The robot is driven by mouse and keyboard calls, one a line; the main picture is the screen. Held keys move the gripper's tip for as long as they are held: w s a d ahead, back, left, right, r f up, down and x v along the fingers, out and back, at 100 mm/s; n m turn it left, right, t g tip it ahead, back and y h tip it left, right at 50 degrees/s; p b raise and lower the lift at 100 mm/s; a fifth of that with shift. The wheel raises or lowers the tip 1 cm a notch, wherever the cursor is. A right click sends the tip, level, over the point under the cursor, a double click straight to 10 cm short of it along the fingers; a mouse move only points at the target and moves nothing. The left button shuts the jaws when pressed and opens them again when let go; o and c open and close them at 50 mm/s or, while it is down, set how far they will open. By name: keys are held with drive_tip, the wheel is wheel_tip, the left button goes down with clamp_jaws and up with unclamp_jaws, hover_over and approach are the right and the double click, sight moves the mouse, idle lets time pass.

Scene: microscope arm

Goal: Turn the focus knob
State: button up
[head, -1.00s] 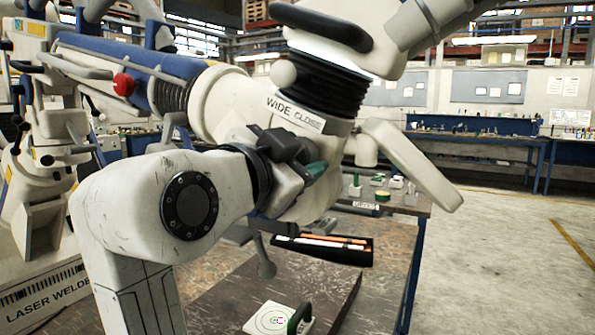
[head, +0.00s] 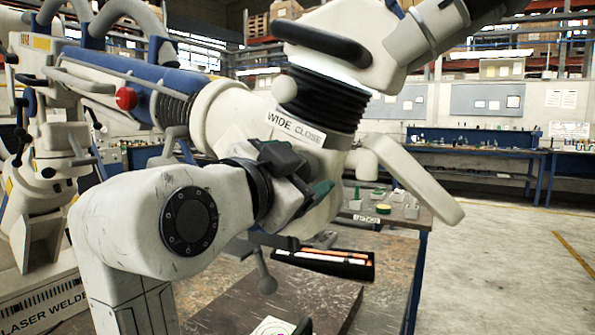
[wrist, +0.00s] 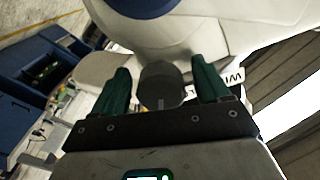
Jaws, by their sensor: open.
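The microscope arm (head: 235,115) is a thick white body with a blue section, a black bellows and a label reading "WIDE CLOSE". The focus knob (wrist: 161,86) is a dark grey round knob, seen in the wrist view against the white housing. My gripper (wrist: 163,90) has two green fingers, one on each side of the knob. The jaws are open, and a small gap seems to show on each side, though contact is hard to judge. In the head view, my gripper (head: 312,190) is against the housing just below the label, and the knob is hidden behind it.
A drooping white handle (head: 410,180) sticks out to the right of the housing. A black tray (head: 330,262) with orange-and-white sticks lies on the bench. Open floor (head: 510,260) is at right.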

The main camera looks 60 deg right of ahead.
drive_tip(key=a, duration=1)
drive_tip(key=shift+s+a+b, duration=0.15)
drive_tip(key=shift+a+b, duration=0.15)
drive_tip(key=shift+a, duration=0.1)
